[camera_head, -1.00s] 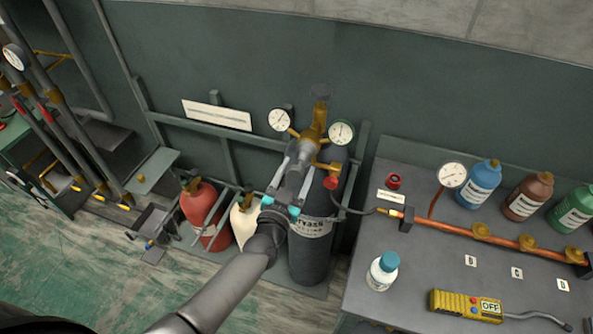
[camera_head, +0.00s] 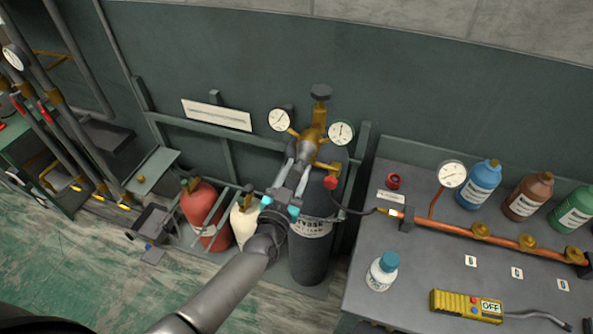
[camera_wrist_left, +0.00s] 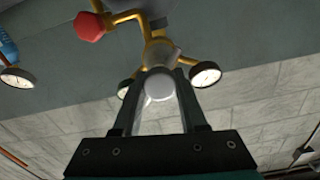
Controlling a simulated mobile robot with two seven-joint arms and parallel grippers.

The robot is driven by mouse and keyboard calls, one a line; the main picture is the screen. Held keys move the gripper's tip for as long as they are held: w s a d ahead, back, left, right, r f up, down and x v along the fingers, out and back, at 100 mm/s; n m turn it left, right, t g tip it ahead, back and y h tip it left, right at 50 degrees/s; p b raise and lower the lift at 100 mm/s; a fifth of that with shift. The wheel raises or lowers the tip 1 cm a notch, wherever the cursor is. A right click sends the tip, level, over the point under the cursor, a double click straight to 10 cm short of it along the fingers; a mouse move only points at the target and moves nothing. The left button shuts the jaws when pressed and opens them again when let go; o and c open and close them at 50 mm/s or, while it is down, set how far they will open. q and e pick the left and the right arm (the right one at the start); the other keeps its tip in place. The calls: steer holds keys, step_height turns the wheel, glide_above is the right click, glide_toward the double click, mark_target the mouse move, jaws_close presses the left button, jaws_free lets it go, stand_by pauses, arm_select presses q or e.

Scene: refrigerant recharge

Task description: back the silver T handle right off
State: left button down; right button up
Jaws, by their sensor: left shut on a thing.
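The brass regulator (camera_head: 313,137) with two round gauges sits on top of the dark grey cylinder (camera_head: 310,258). My left gripper (camera_head: 300,163) reaches up to the front of the regulator. In the left wrist view its two fingers (camera_wrist_left: 158,82) lie on either side of a pale silver rounded piece (camera_wrist_left: 158,86), which looks like the end of the T handle. The gripper is shut on it. The handle's crossbar cannot be made out, and the fingers hide most of the handle in the head view. My right gripper is not in view.
A red knob (camera_head: 331,183) sits just right of the fingers, with a black hose running to the copper pipe (camera_head: 455,232) on the bench. A red cylinder (camera_head: 201,208) and a cream cylinder (camera_head: 243,222) stand left. The gauges (camera_head: 280,120) flank the regulator closely.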

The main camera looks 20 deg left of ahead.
arm_select(q)
steer(key=n, duration=0.3)
steer(key=shift+n, duration=0.3)
steer(key=n+b, duration=0.1)
steer(key=n, duration=0.2)
steer(key=shift+f+n, duration=0.1)
steer(key=shift+n, duration=0.3)
steer(key=n+b, duration=0.1)
steer(key=n, duration=0.5)
steer(key=n+b, duration=0.2)
steer(key=n, duration=0.4)
steer(key=shift+n, duration=0.3)
steer(key=n+b, duration=0.2)
steer(key=n, duration=0.4)
steer(key=shift+n, duration=0.4)
steer(key=shift+c, duration=2.2)
jaws_free()
steer(key=shift+s, duration=0.1)
